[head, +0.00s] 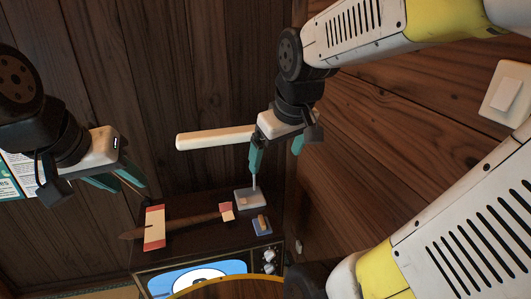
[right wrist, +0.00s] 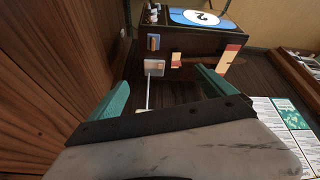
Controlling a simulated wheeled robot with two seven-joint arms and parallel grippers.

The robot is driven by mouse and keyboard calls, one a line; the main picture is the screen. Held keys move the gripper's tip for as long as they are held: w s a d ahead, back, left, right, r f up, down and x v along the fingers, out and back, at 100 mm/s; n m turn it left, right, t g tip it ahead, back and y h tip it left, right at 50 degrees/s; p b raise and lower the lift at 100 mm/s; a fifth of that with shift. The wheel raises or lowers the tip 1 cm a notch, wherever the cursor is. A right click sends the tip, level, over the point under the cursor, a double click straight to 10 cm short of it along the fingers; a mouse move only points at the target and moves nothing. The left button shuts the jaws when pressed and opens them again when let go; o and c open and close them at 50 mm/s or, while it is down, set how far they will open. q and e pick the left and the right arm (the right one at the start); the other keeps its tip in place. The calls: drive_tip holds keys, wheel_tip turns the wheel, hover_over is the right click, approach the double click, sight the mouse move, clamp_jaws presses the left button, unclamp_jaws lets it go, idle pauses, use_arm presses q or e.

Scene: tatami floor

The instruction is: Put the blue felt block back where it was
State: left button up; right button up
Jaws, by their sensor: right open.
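The blue felt block (head: 263,230) lies on the dark top of the television cabinet, near its right end, with a small brown piece on it. It also shows in the right wrist view (right wrist: 153,43). My right gripper (head: 276,163) is open above and behind it, apart from it. In the right wrist view the two teal fingers (right wrist: 160,82) are wide apart. A thin pale rod (right wrist: 148,90) shows between them, running toward a grey block (right wrist: 155,67); whether a finger touches it I cannot tell. My left gripper (head: 125,184) hangs at the left, its fingers apart and empty.
The grey block (head: 245,203) lies just behind the blue one. A long brown wooden piece with red and cream ends (head: 190,222) lies to the left on the cabinet (head: 276,245). A wooden wall (head: 400,150) rises close on the right.

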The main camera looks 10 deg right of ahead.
drive_tip(key=s+a+r+m+t+y, duration=0.1)
drive_tip(key=s+r+m, duration=0.1)
drive_tip(key=s, duration=0.3)
drive_tip(key=shift+s+a+m+y, duration=0.25)
drive_tip(key=shift+m+y, duration=0.05)
drive_tip(key=shift+m, duration=0.3)
drive_tip(key=shift+r, duration=0.1)
idle(0.5)
